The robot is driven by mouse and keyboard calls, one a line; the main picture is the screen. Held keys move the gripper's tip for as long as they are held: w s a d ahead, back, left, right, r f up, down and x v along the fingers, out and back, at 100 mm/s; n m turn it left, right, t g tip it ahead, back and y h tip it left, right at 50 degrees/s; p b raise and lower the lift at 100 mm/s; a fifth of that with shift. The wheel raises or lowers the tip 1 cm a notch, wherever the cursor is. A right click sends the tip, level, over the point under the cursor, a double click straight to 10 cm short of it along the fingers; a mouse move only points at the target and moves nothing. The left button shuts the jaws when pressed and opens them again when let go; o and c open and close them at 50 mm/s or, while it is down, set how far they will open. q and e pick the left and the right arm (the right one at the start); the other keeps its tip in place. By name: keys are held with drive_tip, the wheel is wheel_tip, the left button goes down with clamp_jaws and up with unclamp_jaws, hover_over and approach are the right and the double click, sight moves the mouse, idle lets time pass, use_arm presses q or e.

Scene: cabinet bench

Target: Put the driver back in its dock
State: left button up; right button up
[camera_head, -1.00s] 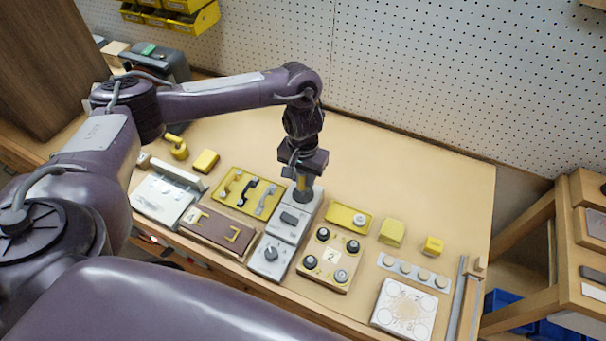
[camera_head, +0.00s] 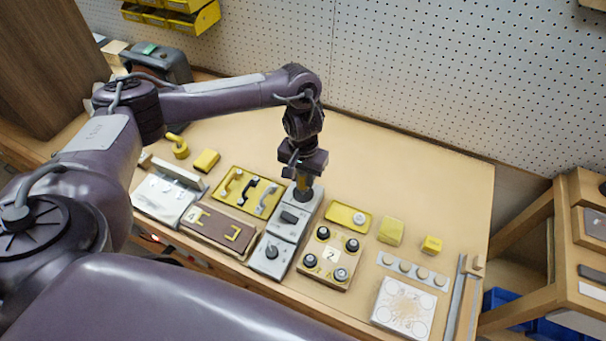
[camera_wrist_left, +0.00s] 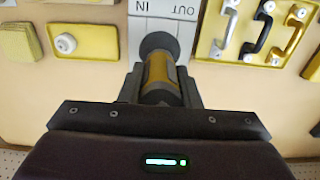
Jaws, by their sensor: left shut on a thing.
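My left gripper (camera_head: 304,180) points down and is shut on the driver (camera_wrist_left: 160,75), a yellow and dark grey cylinder. In the left wrist view the driver sits between the two fingers, with its far end at a dark round dock (camera_wrist_left: 158,42) on a pale grey panel. In the head view the driver (camera_head: 303,184) is mostly hidden by the gripper and stands over the dock (camera_head: 304,194) at the back end of the grey panel (camera_head: 284,226). I cannot tell how deep it sits. My right gripper is not in view.
Left of the panel lie a yellow tray with handles (camera_head: 262,204) and a brown board (camera_head: 218,228). To its right are a board with black knobs (camera_head: 316,262), a yellow plate (camera_head: 348,217) and yellow blocks (camera_head: 390,231). The bench behind is clear.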

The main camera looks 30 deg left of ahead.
use_arm(q)
drive_tip(key=shift+f, duration=2)
idle(1.2)
drive_tip(key=shift+f, duration=0.2)
idle(0.9)
drive_tip(key=o, duration=1)
drive_tip(key=shift+o, duration=0.5)
drive_tip(key=shift+o, duration=0.8)
wheel_tip(320, 180, up, 7)
drive_tip(key=p, duration=0.9)
drive_tip(key=shift+r, duration=0.1)
